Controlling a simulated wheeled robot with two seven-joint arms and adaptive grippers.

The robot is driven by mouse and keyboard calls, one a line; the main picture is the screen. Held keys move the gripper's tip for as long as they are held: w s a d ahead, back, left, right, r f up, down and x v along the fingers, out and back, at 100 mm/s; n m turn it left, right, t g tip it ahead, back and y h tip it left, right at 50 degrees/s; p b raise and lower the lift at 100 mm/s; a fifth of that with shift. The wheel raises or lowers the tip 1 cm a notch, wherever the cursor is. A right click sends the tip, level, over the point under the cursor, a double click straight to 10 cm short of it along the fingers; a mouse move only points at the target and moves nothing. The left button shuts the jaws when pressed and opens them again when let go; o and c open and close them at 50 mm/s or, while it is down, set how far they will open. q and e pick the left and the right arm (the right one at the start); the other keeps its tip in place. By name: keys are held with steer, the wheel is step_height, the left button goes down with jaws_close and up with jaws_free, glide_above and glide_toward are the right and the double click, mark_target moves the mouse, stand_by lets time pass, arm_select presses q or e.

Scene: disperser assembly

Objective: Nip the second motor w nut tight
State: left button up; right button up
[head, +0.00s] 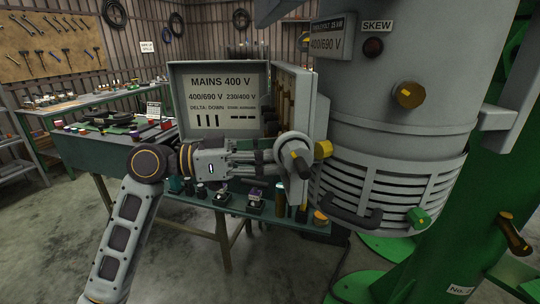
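The large grey motor housing (385,120) stands at the right, with a slotted lower band. On its left side is an open terminal box (313,105), seen nearly edge-on, with brass-coloured parts (286,100) inside. I cannot pick out the second motor w nut among them. My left gripper (278,162) reaches in from the left, below the box opening. Its fingers end at a grey rounded piece with a dark handle (301,163). Whether they grip it is too small to tell. My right gripper is not in view.
An open cover marked MAINS 400 V (222,100) stands left of the box. Small parts stand on the green bench (232,206) below. A green stand (440,255) is at the right; floor at lower left is clear.

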arm_select(q)
steer(key=s+a, duration=0.1)
steer(key=a, duration=1)
steer(key=shift+s+a, duration=0.25)
steer(key=shift+a, duration=0.15)
